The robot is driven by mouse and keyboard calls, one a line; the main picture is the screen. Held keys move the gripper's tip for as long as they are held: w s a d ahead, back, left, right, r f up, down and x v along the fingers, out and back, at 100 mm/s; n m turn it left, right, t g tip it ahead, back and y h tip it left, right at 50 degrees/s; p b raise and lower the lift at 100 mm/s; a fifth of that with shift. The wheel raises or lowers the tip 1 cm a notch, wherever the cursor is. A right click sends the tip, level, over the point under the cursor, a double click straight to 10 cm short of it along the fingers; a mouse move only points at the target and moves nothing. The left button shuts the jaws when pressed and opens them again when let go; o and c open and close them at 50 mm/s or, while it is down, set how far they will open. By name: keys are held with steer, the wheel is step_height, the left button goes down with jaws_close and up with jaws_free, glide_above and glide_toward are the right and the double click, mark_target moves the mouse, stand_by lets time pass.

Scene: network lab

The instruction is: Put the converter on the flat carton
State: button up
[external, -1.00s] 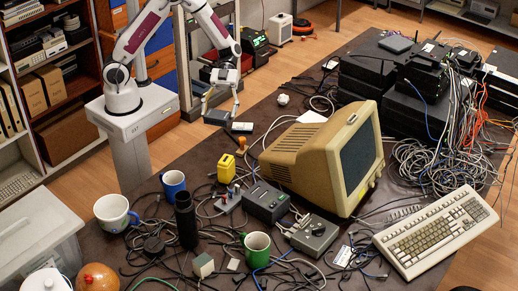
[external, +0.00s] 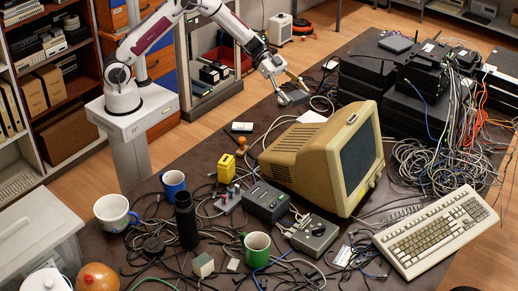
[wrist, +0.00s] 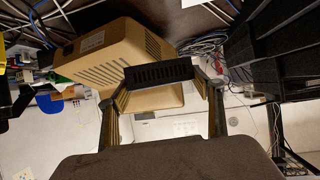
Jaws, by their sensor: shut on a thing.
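The converter, a small dark slotted box (wrist: 158,75), sits between my gripper's fingertips in the wrist view. In the external view my gripper (external: 288,86) is shut on this converter (external: 294,97), holding it over the back of the table, behind the beige monitor. The converter appears to be above the table, but its exact height is hard to tell. I cannot pick out the flat carton with certainty.
The beige monitor (external: 300,150) stands just in front of my gripper. A stack of black boxes (external: 370,65) with tangled cables rises to the right. A yellow object (external: 226,169), mugs and many cables fill the front. The table's back left is fairly clear.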

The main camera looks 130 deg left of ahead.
steer(key=a+r+n+y, duration=0.1)
steer(key=a+n+y, duration=0.3)
steer(key=a, duration=0.7)
glide_above(308, 118)
step_height(308, 118, down, 4)
steer(key=shift+w+f, duration=0.1)
steer(key=shift+f, duration=0.3)
steer(key=shift+f, duration=3.15)
steer(key=shift+f, duration=0.1)
steer(key=shift+f, duration=1.75)
